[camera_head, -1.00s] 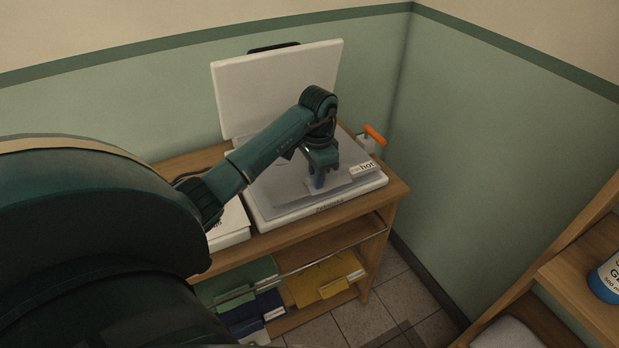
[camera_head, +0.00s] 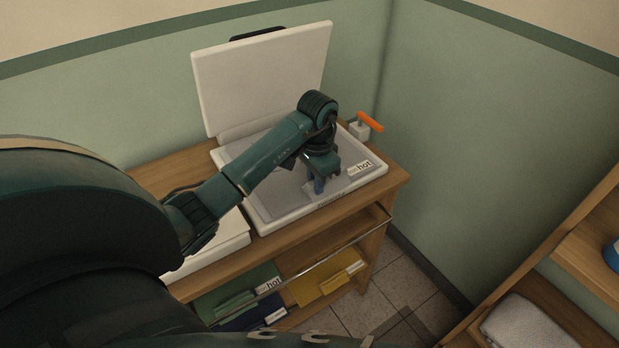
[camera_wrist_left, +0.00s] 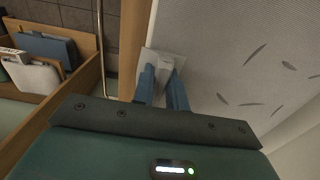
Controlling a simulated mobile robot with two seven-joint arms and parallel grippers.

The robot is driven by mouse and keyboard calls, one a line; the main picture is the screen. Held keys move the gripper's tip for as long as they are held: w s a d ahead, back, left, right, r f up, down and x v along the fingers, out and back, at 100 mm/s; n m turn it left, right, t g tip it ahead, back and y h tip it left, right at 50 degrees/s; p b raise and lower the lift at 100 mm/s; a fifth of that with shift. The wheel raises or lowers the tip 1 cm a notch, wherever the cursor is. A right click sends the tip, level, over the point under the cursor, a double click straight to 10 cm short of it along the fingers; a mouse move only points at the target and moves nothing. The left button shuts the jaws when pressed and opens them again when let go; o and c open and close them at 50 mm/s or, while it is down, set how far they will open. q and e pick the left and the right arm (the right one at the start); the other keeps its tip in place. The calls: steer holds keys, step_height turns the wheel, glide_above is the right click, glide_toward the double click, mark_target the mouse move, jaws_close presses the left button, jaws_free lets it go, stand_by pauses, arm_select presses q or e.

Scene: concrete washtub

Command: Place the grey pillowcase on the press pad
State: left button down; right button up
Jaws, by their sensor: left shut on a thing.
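In the left wrist view, the fingers (camera_wrist_left: 163,88) close on this pale piece beside a grey surface with dark slits. My arm hides part of the pillowcase. My right gripper is not in view.
The press lid (camera_head: 262,78) stands open behind the pad, and an orange-handled lever (camera_head: 369,122) is at the right. A white flat thing (camera_head: 212,244) lies left of the press. Green and yellow (camera_head: 325,281) folded pieces sit on the shelf below. A wooden shelf (camera_head: 590,262) stands at right.

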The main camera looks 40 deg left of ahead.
arm_select(q)
steer(key=shift+d, duration=0.1)
steer(key=shift+f, duration=0.15)
steer(key=c, duration=1.4)
jaws_free()
